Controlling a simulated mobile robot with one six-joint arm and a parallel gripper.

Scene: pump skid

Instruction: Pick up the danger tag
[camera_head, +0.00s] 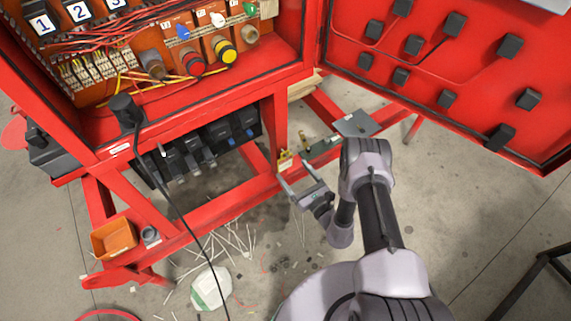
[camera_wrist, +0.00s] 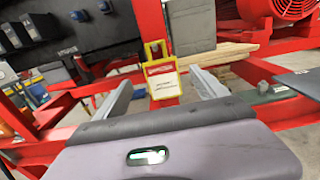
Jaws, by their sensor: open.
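The danger tag (camera_wrist: 162,80) is a small card with a yellow border, a red band and a white lower part. In the wrist view it stands upright ahead of my gripper (camera_wrist: 166,88), between the two fingers in the picture. A yellow piece (camera_wrist: 155,50) sits at its top. In the head view the tag (camera_head: 285,161) is small, by the red frame post, just beyond my fingertips. My gripper (camera_head: 294,185) is open and empty. I cannot tell how much gap is left between the fingertips and the tag.
A red frame post (camera_head: 276,135) rises close behind the tag. A grey plate (camera_head: 356,124) lies to the right. The open red cabinet door (camera_head: 450,70) hangs above right. An orange bin (camera_head: 114,238) sits at lower left. Loose cable scraps (camera_head: 225,245) litter the floor.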

